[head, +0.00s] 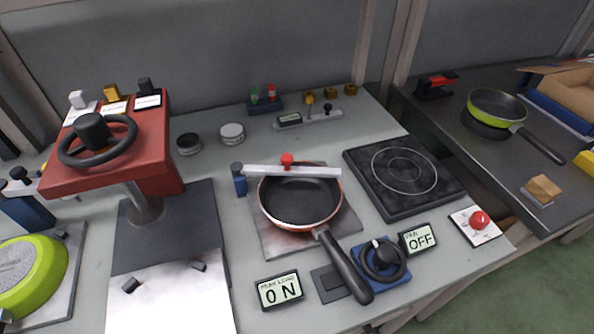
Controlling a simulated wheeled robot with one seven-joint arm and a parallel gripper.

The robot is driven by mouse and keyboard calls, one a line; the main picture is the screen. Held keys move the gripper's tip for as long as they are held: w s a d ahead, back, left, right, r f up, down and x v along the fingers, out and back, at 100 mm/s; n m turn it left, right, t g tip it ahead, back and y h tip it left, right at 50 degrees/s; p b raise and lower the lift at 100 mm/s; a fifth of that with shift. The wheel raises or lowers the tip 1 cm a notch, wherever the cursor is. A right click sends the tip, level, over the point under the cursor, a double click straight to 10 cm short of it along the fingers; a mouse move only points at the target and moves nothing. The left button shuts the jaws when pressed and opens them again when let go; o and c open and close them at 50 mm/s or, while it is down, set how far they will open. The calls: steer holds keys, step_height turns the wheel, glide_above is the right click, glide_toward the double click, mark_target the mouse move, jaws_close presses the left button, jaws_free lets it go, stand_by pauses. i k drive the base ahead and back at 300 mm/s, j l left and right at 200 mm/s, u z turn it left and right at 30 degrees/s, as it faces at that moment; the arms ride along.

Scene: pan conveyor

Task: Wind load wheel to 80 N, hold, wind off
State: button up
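A small black wheel (384,260) sits on a blue base (388,289) beside the handle of a red-rimmed pan (300,200). The pan lies on a grey plate under a pale bar with a red knob, its handle over a dark block (328,284). The peak load display (280,291) reads 0 N. A larger black handwheel (97,140) lies on top of a red press (120,165) at the left. No label shows which wheel is the load wheel. My gripper is not in view.
A display reading OFF (418,239) stands right of the small wheel, and a red button (479,220) farther right. A black hotplate (402,175) is behind them. A green pan (30,276) lies at the left. A second green pan (497,106) rests on the dark bench.

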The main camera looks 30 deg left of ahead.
mark_target(386, 254)
steer(key=k+l, duration=0.1)
steer(key=k, duration=0.4)
steer(key=k+z, duration=0.1)
steer(key=k, duration=0.45)
